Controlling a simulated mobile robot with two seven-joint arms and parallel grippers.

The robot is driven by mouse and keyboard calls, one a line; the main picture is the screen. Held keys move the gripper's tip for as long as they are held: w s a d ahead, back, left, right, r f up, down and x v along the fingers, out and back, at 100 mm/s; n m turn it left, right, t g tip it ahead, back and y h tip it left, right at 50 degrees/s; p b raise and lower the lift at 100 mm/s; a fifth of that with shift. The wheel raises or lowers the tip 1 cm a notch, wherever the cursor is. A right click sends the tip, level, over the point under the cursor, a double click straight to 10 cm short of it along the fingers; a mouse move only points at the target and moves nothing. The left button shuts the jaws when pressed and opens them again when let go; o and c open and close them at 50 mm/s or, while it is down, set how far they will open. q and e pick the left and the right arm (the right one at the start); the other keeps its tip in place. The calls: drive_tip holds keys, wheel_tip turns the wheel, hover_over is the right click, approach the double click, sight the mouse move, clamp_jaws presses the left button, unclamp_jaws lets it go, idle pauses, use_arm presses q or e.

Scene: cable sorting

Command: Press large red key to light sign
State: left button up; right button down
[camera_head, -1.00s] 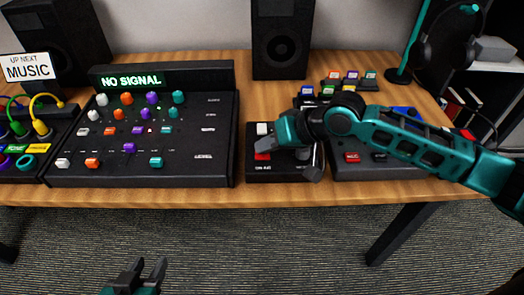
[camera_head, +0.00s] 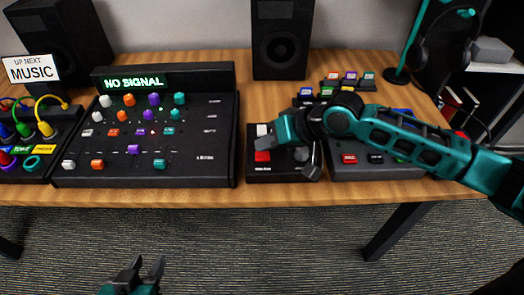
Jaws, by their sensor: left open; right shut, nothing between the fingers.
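A red key (camera_head: 262,157) sits on a small black box (camera_head: 262,174) at the middle front of the table, below a white key (camera_head: 262,130). My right gripper (camera_head: 260,145) is shut and empty, its fingertips pointing left at the upper edge of the red key. I cannot tell whether they touch it. A second red key (camera_head: 349,158) is on the black panel to the right. My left gripper (camera_head: 139,268) is open and empty, low in front of the table. A lit green display (camera_head: 134,82) reads "NO SIGNAL". My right arm hides part of the box.
A mixer (camera_head: 215,165) with coloured knobs stands left of the box. Cables in a patch panel (camera_head: 40,150) lie further left. A speaker (camera_head: 282,40) and a headphone stand (camera_head: 397,75) are behind. Several small coloured blocks (camera_head: 350,77) stand at the back right. The front table strip is clear.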

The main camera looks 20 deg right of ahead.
sight(266, 156)
wheel_tip(266, 156, up, 5)
drive_tip(key=p, duration=0.5)
use_arm(q)
drive_tip(key=shift+y, duration=0.4)
drive_tip(key=r, duration=0.1)
drive_tip(key=s+a+r, duration=0.1)
drive_tip(key=a+r+p, duration=0.1)
drive_tip(key=r, duration=0.1)
drive_tip(key=shift+s+r, duration=0.1)
drive_tip(key=shift+s, duration=0.15)
use_arm(e)
drive_tip(key=shift+r, duration=0.35)
